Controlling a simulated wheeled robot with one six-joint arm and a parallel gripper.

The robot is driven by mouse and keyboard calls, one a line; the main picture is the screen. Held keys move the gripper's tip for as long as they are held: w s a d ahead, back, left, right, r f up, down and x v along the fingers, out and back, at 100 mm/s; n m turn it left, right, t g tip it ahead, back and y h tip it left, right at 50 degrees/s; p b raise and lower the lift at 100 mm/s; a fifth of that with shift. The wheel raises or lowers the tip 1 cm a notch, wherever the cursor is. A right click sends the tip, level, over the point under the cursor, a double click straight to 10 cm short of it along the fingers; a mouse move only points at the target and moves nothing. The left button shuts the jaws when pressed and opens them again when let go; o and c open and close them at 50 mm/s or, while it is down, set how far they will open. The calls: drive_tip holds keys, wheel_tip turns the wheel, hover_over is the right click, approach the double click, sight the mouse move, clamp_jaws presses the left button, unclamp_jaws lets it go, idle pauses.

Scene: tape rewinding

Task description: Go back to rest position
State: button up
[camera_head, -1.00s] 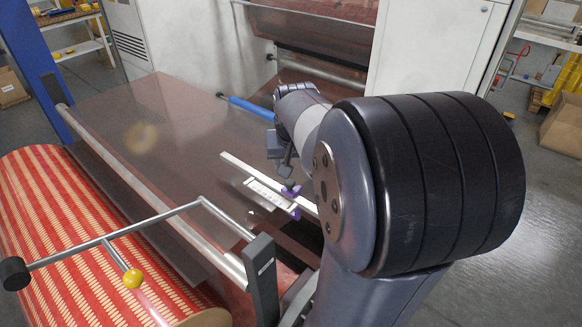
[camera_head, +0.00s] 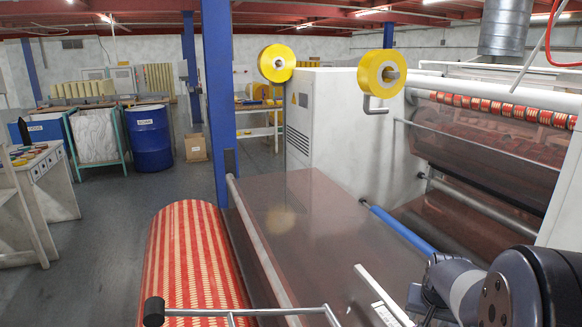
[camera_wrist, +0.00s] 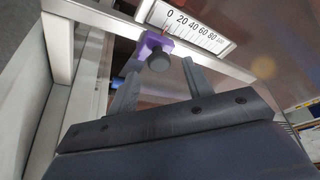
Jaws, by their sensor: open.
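My gripper (camera_wrist: 162,70) is open in the wrist view, its two grey fingers apart. A purple slider with a dark knob (camera_wrist: 158,58) appears between the fingertips, with a gap on both sides. It sits on a pale rail beside a white scale (camera_wrist: 190,25) marked with numbers. Whether the fingers are level with the knob in depth, I cannot tell. In the head view my arm is at the lower right and the gripper is only partly visible. The scale rail (camera_head: 383,295) shows at the bottom, left of my arm.
A brown glossy panel (camera_head: 320,215) lies left of my arm, beside a red-and-cream patterned roll (camera_head: 195,255). A metal handlebar (camera_head: 265,312) crosses in front. A blue roller (camera_head: 400,228) and the machine's white cabinet (camera_head: 345,130) stand beyond. Open floor (camera_head: 110,240) lies at left.

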sight(415, 326)
drive_tip(key=x, duration=0.2)
drive_tip(key=shift+f, duration=0.25)
drive_tip(key=shift+w+a+r, duration=0.15)
drive_tip(key=shift+w+r, duration=0.05)
drive_tip(key=shift+w, duration=0.5)
drive_tip(key=shift+w+a, duration=0.2)
drive_tip(key=shift+w, duration=0.4)
